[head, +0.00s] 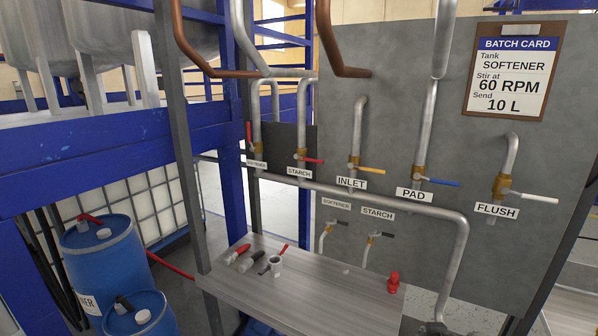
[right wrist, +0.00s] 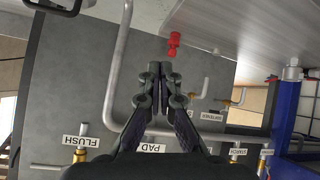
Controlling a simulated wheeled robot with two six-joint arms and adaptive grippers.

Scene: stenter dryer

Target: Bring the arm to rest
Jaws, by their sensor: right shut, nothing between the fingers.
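My right gripper (right wrist: 160,72) is shut and empty in the right wrist view, its two fingers together in front of the grey valve panel (right wrist: 75,60). That view shows the panel turned over, with the FLUSH label (right wrist: 81,141) and PAD label (right wrist: 152,148) low in the picture. A grey pipe (right wrist: 112,80) runs beside the fingers; I see no clear contact. My left gripper is in neither view.
Valves stick out from the panel (head: 400,110), including the yellow INLET handle (head: 372,169) and white FLUSH handle (head: 535,197). A batch card (head: 511,70) hangs upper right. Blue drums (head: 105,255) stand left.

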